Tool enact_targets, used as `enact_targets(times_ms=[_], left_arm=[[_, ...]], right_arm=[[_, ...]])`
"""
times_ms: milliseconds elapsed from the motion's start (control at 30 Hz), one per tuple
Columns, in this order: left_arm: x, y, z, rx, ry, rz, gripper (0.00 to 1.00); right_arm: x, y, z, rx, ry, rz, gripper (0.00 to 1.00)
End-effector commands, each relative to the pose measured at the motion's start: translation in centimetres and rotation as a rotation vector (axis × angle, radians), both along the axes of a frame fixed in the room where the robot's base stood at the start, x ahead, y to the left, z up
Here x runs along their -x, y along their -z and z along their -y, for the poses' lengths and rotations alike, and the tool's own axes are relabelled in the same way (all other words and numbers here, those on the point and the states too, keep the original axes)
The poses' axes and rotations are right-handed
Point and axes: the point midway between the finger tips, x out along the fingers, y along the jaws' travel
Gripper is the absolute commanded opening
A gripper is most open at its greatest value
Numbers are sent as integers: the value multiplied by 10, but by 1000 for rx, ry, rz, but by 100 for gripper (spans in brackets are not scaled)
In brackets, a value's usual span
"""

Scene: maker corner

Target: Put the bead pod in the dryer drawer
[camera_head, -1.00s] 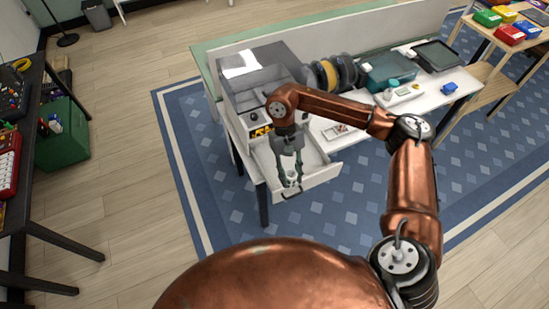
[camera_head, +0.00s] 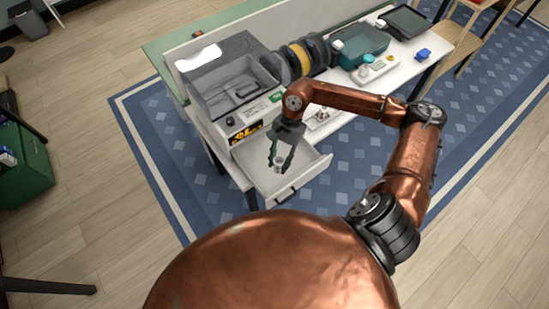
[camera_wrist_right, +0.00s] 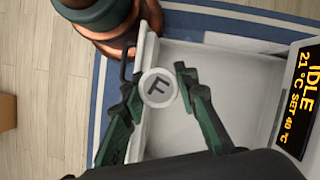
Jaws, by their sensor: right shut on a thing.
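The bead pod (camera_wrist_right: 158,87) is a small round piece with a pale lid marked with a dark F. My right gripper (camera_wrist_right: 160,80) is shut on it, one green-grey finger on each side. In the head view my right gripper (camera_head: 281,164) points down over the open dryer drawer (camera_head: 313,168). The white drawer (camera_wrist_right: 225,42) is pulled out of the grey dryer (camera_head: 217,82). In the wrist view the pod overlaps the drawer's front edge and inside. Its height above the drawer floor is hard to tell. My left gripper is out of view.
The dryer's display (camera_wrist_right: 297,100) reads IDLE, 21 °C, set 40 °C. Spools (camera_head: 300,58), a teal box (camera_head: 360,47) and a dark tray (camera_head: 405,22) stand right of the dryer on the white table. Blue rug (camera_head: 350,165) lies below.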

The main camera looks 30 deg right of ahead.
Motion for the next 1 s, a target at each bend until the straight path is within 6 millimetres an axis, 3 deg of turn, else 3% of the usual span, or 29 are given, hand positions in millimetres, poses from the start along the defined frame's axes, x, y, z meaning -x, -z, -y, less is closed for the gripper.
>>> enact_targets(times_ms=[67, 167, 400, 500, 767, 1000], left_arm=[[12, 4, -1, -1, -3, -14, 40], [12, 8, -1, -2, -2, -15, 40], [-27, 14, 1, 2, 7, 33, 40], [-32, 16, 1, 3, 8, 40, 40], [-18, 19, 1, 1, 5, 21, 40], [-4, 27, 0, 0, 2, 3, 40]], right_arm=[[12, 10, 13, 4, 186, -5, 3], [24, 15, 22, 4, 409, -5, 3], [56, 16, 31, 2, 884, -2, 3], [67, 14, 27, -2, 1011, -2, 3], [81, 10, 20, -7, 1166, -2, 3], [57, 20, 16, -15, 1184, 1, 3]])
